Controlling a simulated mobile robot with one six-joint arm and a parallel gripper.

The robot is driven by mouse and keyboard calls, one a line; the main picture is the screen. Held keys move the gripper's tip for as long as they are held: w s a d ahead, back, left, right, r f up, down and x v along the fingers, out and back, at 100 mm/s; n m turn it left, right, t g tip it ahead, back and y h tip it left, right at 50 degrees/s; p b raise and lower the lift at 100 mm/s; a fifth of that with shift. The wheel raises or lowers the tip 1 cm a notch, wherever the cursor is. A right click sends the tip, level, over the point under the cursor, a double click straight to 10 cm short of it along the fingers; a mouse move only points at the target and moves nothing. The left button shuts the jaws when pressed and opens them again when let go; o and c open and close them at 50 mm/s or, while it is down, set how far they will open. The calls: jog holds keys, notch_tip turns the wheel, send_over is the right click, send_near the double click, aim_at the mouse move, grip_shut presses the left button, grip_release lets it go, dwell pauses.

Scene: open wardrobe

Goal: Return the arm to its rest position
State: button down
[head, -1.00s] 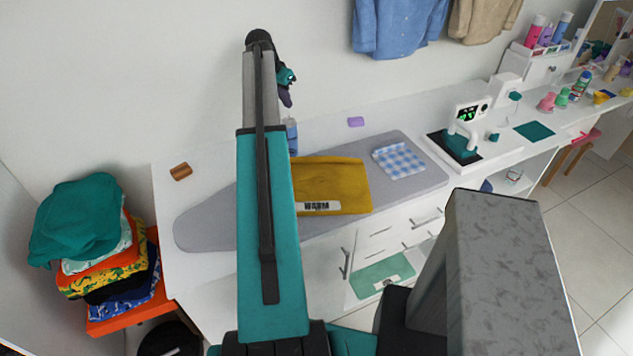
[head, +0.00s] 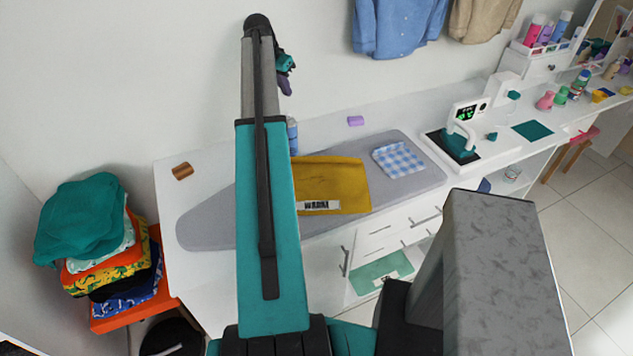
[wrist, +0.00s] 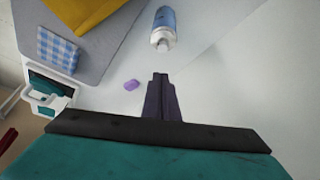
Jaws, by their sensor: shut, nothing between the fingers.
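My teal and grey arm (head: 268,220) reaches up the middle of the head view. My gripper (head: 284,85) is at its far end, high in front of the white wall, only partly visible past the arm. In the wrist view my gripper (wrist: 160,78) has its dark fingers together, with nothing between them. It hangs above the white counter, apart from everything on it. The arm hides part of the ironing board and counter.
A grey ironing board (head: 205,222) holds a mustard cloth (head: 335,180) and a checked cloth (head: 398,158). A bottle (wrist: 163,28) and a purple block (head: 356,121) are behind it. A heat press (head: 462,140) stands right, stacked clothes (head: 95,240) left. Shirts (head: 395,25) hang above.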

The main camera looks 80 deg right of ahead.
jog(key=w+a+f+n+t, duration=0.1)
jog(key=w+a+f+n, duration=0.2)
jog(key=w+a+f, duration=0.45)
jog(key=w+a+f+n+y, duration=0.1)
jog(key=w+a+f+n, duration=0.25)
jog(key=w+a, duration=0.7)
jog(key=w+a+f+n+t, duration=0.1)
jog(key=w+a+f+n, duration=0.1)
jog(key=w+a+f, duration=0.55)
jog(key=w+a+f+n+y, duration=0.1)
jog(key=w+a+f+n, duration=0.2)
jog(key=a, duration=0.9)
jog(key=a+f+n+y, duration=0.1)
jog(key=a+f+n, duration=0.3)
jog(key=a, duration=0.9)
jog(key=w+a+f+n, duration=0.2)
jog(key=a+f, duration=0.3)
jog(key=a, duration=0.7)
jog(key=s+a+f+n+y, duration=0.1)
jog(key=s+a+f+n, duration=0.15)
jog(key=a, duration=0.55)
jog(key=s+a+f+n, duration=0.2)
jog(key=s+a, duration=0.1)
jog(key=a, duration=0.5)
jog(key=s+f+g+b, duration=0.6)
jog(key=s+f, duration=1.9)
jog(key=s, duration=0.1)
jog(key=shift+s+a+b, duration=0.2)
jog(key=shift+a+b, duration=0.1)
jog(key=shift+b, duration=0.05)
